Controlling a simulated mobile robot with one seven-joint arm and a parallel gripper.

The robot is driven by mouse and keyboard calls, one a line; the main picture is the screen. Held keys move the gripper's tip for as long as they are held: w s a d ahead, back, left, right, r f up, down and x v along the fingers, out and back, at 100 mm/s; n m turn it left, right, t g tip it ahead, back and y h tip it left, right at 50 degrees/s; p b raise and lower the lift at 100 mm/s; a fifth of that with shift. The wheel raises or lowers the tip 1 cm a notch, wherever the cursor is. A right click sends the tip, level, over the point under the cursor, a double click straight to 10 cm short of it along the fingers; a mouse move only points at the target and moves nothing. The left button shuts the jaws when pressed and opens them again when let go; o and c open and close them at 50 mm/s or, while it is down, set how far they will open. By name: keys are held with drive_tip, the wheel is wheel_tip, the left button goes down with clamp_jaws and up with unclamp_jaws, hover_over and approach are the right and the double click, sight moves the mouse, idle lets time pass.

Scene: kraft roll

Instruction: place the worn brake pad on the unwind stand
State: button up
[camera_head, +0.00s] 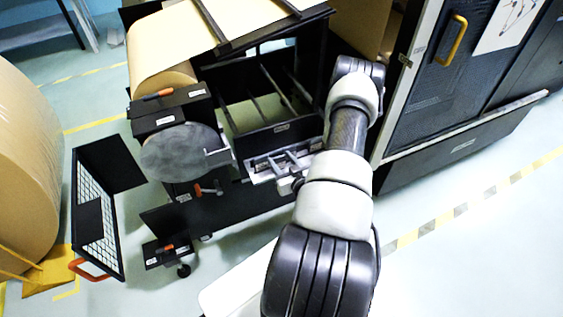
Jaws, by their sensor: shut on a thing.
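The unwind stand (170,210) is a black frame at upper centre with kraft paper (185,40) running over its top. A grey brake disc (180,152) sits on its near left side, with a small pale metal bracket (219,157) at the disc's right edge. A light metal ledge (262,172) with metal parts on it lies right of the disc, beside my arm. My arm reaches up from the bottom centre and bends at the top, right of the stand. I cannot make out the worn brake pad.
A large kraft roll (25,160) stands at the left. A black mesh guard (95,215) with a red handle (90,270) stands between it and the stand. A dark cabinet (450,90) with a yellow handle is at the right. The floor at lower right is clear.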

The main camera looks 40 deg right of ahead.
drive_tip(key=shift+f, duration=0.1)
drive_tip(key=shift+f, duration=0.15)
drive_tip(key=o, duration=1.1)
drive_tip(key=shift+s+r, duration=0.15)
drive_tip(key=shift+r, duration=0.1)
drive_tip(key=p+v, duration=0.1)
drive_tip(key=v, duration=1)
drive_tip(key=shift+s+a, duration=0.2)
drive_tip(key=shift+s, duration=0.15)
